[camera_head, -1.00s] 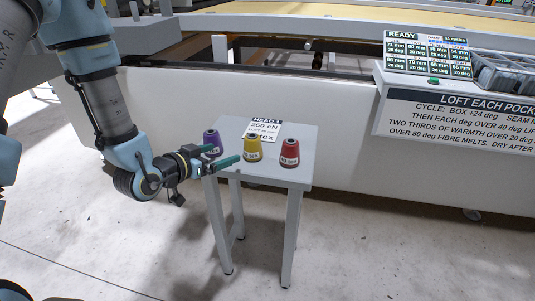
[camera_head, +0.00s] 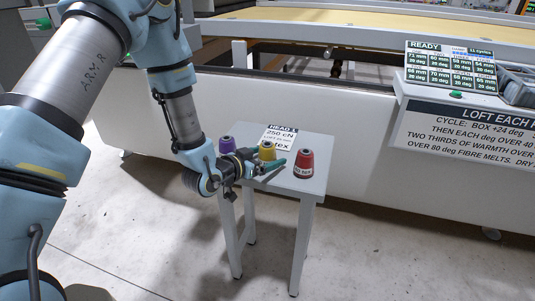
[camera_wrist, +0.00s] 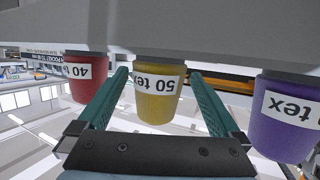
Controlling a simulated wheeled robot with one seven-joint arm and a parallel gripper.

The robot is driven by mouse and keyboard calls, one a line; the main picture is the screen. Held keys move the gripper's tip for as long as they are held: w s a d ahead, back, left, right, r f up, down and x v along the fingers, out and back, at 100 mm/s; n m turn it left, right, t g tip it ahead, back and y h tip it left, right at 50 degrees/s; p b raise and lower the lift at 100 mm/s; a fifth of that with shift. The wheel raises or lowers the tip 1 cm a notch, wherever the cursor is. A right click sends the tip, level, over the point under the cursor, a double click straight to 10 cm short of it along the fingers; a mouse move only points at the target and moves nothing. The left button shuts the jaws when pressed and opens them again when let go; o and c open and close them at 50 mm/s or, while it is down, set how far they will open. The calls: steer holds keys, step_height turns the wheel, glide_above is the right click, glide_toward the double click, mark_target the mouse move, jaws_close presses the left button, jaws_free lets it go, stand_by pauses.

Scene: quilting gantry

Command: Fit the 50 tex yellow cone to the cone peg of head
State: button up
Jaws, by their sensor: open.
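The yellow cone (camera_head: 268,151) stands upright on a small grey table (camera_head: 318,143), between a purple cone (camera_head: 227,145) and a red cone (camera_head: 304,164). In the wrist view, which looks upside down, the yellow cone (camera_wrist: 158,98) carries a "50 tex" label. My gripper (camera_head: 270,162) is open at the yellow cone, low over the table. In the wrist view its green fingers (camera_wrist: 160,76) lie one on each side of the cone, with visible gaps. The fingers partly hide the cone's lower part in the head view. I cannot make out a cone peg.
The red cone (camera_wrist: 86,78), labelled 40, and the purple cone (camera_wrist: 285,115) flank the fingers closely in the wrist view. A "HEAD 1, 250 cN" card (camera_head: 279,137) lies at the table's back. The white gantry body (camera_head: 370,130) stands behind; floor is clear in front.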

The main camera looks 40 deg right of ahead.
mark_target(274, 155)
steer(key=x, duration=0.3)
steer(key=shift+s+d+f, duration=0.1)
steer(key=shift+d, duration=0.05)
steer(key=c, duration=1.5)
